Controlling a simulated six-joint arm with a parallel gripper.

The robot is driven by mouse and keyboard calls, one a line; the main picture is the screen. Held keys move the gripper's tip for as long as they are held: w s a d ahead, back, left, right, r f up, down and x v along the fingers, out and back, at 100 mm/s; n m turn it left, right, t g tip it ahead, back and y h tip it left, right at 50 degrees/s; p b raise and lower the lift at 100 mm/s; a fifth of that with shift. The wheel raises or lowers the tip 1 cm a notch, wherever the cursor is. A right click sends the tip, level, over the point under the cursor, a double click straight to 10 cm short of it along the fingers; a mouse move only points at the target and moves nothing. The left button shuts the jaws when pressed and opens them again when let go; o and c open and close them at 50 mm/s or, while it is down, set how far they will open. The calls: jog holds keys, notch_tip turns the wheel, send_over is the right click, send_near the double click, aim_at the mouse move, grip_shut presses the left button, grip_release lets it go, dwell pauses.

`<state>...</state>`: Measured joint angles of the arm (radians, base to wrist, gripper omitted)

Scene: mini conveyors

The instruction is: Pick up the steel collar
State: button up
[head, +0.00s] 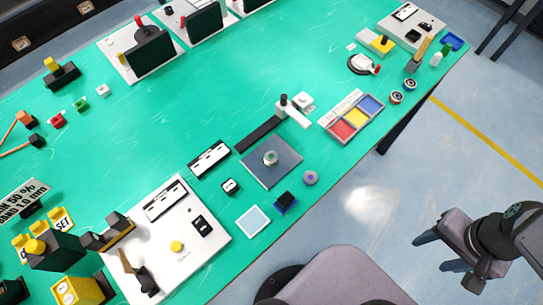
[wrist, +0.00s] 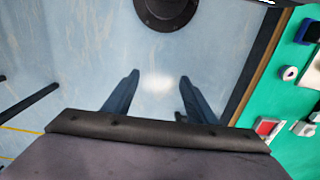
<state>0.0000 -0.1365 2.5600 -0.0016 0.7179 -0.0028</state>
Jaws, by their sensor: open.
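A small grey ring-like piece (head: 270,157) sits on a dark square plate (head: 287,169) near the table's front edge and looks like the steel collar. A second small round grey-purple piece (head: 310,177) lies on the green table just right of the plate; it also shows at the right of the wrist view (wrist: 289,73). I cannot tell for certain which of the two is the collar. My gripper (head: 442,264) is open and empty over the floor, off the table's front edge and well right of both pieces. Its two blue-grey fingers (wrist: 160,76) are apart in the wrist view.
A dark blue block (head: 286,203) and a pale square pad (head: 253,221) lie near the front edge. A tray with red, yellow and blue compartments (head: 337,133) stands right of the plate. A white panel (head: 205,238) with levers is at the left. The table's middle is largely clear.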

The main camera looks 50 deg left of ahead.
aim_at(271, 157)
jog(key=w+a+f+n+t+y+b, duration=0.1)
jog(key=a+f+n+t+y, duration=0.15)
jog(key=a, duration=1.05)
jog(key=w+a+f+n+t+y+b, duration=0.1)
jog(key=w+a+f+n, duration=0.15)
jog(key=a, duration=1.05)
jog(key=s+a, duration=0.2)
jog(key=a, duration=0.1)
jog(key=s+a+f+t+y, duration=0.1)
jog(key=s+a, duration=0.1)
jog(key=a, duration=0.1)
jog(key=s+a+n+t+y, duration=0.1)
jog(key=s+a, duration=0.1)
jog(key=a, duration=0.1)
jog(key=shift+s+f, duration=0.35)
jog(key=shift+f, duration=0.05)
jog(key=s+a+n+t+y, duration=0.1)
jog(key=s, duration=0.2)
jog(key=s+a+n+t+y, duration=0.1)
jog(key=s, duration=0.2)
jog(key=s+a+r+t+y+b, duration=0.1)
jog(key=s+a, duration=0.1)
jog(key=shift+s+n, duration=0.4)
jog(key=shift+s+r, duration=0.15)
jog(key=shift+s, duration=0.3)
jog(key=shift+d+f+p+x, duration=0.1)
jog(key=shift+d+p+x, duration=0.05)
jog(key=shift+x, duration=1.7)
jog(key=shift+d+f+p+x, duration=0.15)
jog(key=shift+x, duration=1.7)
